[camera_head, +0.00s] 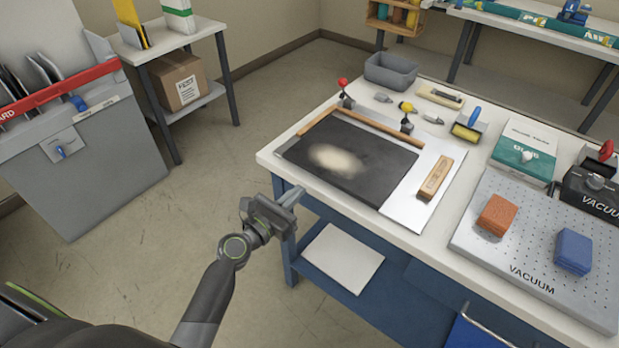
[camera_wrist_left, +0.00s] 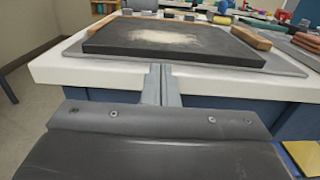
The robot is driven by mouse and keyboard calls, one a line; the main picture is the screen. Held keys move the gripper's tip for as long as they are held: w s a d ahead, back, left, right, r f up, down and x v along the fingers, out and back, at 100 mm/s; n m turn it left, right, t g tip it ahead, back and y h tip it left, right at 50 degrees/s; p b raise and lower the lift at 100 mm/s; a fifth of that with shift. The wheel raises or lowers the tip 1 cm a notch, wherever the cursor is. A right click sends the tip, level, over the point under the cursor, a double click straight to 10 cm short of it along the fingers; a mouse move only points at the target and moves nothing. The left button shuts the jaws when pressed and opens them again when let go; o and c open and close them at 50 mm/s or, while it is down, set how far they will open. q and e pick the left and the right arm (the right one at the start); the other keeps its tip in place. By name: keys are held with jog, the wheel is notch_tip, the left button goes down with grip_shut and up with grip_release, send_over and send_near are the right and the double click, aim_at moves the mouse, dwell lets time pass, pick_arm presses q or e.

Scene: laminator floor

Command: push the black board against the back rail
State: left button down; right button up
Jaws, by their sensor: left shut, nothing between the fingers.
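The black board (camera_head: 375,165) lies flat on a pale metal plate (camera_head: 408,208) on the white table, with a pale dusty patch on its top. The back rail (camera_head: 378,127) is a wooden strip along the board's far edge; I cannot tell if they touch. A shorter wooden rail (camera_head: 318,119) runs at the left. My left gripper (camera_head: 296,194) is shut and empty, in front of the table's near edge and apart from the board. In the left wrist view its fingers (camera_wrist_left: 161,84) point towards the board's front edge (camera_wrist_left: 175,50). My right gripper is not in view.
A wooden block (camera_head: 435,178) lies on the plate right of the board. Red (camera_head: 343,84) and yellow (camera_head: 406,107) knobs stand near the back rail. A perforated vacuum plate (camera_head: 520,265) with two blocks is at the right. A shelf (camera_head: 400,290) lies under the table.

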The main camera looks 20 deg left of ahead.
aim_at(321, 170)
pick_arm(q)
jog(key=x, duration=0.4)
jog(key=shift+w+d, duration=0.3)
jog(key=shift+w, duration=0.45)
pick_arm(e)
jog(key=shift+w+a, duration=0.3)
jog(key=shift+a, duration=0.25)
pick_arm(q)
jog(key=shift+w+d, duration=0.15)
jog(key=shift+w, duration=0.25)
jog(key=x, duration=0.3)
jog(key=shift+w+d, duration=0.15)
jog(key=shift+w, duration=0.2)
jog(key=shift+r, duration=0.1)
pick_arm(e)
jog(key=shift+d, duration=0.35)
